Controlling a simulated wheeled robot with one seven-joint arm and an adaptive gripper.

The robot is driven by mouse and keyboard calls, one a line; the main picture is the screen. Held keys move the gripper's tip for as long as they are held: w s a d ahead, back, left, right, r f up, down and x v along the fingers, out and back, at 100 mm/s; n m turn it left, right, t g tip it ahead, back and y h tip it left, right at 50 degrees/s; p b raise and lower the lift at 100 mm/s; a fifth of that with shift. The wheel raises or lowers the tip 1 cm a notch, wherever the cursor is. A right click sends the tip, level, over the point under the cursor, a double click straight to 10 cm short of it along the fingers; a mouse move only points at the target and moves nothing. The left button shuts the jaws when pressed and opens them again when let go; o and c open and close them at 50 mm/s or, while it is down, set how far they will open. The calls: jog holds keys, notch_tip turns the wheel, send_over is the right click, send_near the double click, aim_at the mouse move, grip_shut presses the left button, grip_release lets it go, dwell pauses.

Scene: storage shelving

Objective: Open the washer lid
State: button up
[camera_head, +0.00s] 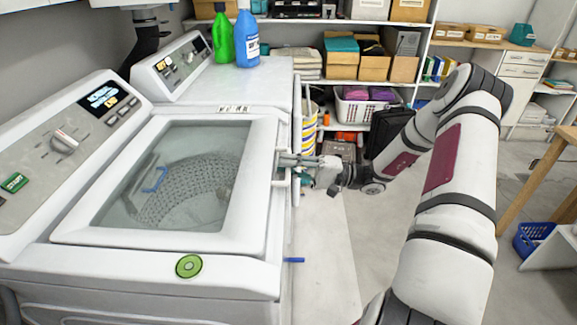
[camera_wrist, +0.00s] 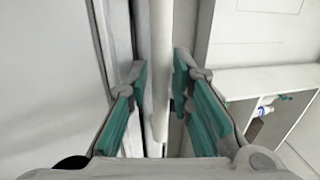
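The washer (camera_head: 150,262) stands at the left in the head view, with its white-framed glass lid (camera_head: 210,150) lying shut over the drum. A white handle (camera_head: 278,182) is at the lid's right edge. My gripper (camera_head: 283,160) reaches this edge from the right, its fingers at the handle. In the wrist view my gripper (camera_wrist: 159,75) has its two teal-padded fingers apart, with the white handle bar (camera_wrist: 160,60) between them. Gaps show on both sides of the bar, so the gripper is open around it and not clamped. The exact fingertip contact is unclear.
A second machine (camera_head: 250,88) stands directly behind the washer, with a green bottle (camera_head: 222,38) and a blue bottle (camera_head: 246,40) on top. Shelves (camera_head: 345,85) with boxes and baskets line the back. Open floor (camera_head: 345,235) lies right of the washer.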

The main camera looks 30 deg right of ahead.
grip_shut()
jog(key=shift+r, duration=0.1)
